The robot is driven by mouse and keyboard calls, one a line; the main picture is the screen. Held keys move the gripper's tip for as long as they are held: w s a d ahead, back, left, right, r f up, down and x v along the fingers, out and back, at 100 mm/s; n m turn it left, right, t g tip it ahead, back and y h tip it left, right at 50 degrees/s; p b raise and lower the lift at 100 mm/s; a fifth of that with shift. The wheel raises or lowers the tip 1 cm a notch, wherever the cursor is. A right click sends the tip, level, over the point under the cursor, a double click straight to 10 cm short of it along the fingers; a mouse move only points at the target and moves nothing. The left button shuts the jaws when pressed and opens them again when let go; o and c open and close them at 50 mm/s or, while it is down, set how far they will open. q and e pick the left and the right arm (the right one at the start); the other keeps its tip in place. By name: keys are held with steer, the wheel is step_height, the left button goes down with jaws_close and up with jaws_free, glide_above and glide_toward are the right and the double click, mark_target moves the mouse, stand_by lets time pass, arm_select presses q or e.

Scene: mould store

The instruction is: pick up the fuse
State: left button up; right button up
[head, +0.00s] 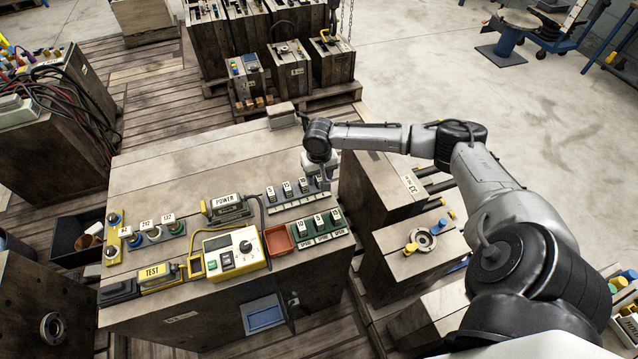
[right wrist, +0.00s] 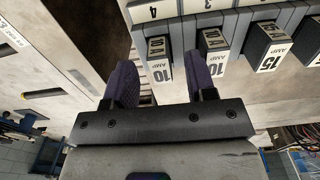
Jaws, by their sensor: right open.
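A grey holder (head: 303,203) on the bench top carries a row of dark fuses with white number labels. In the right wrist view, a fuse labelled 10 (right wrist: 160,62) shows between the two fingers of my right gripper (right wrist: 160,78). Another fuse labelled 10 AMP (right wrist: 212,45) and one labelled 15 AMP (right wrist: 269,52) stand to its right. My right gripper is open, and its fingers are not seen to press on the fuse. In the head view my right gripper (head: 322,176) is at the right end of this row and partly covers it. My left gripper does not show.
A green holder (head: 320,238) with several fuses stands in front of the grey one, beside a red tray (head: 279,240). A yellow tester (head: 229,252) and a POWER unit (head: 228,208) are to the left. The back of the bench top (head: 200,163) is mostly clear.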

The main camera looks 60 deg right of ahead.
steer(key=shift+a+f, duration=0.1)
steer(key=shift+f, duration=0.75)
jaws_close()
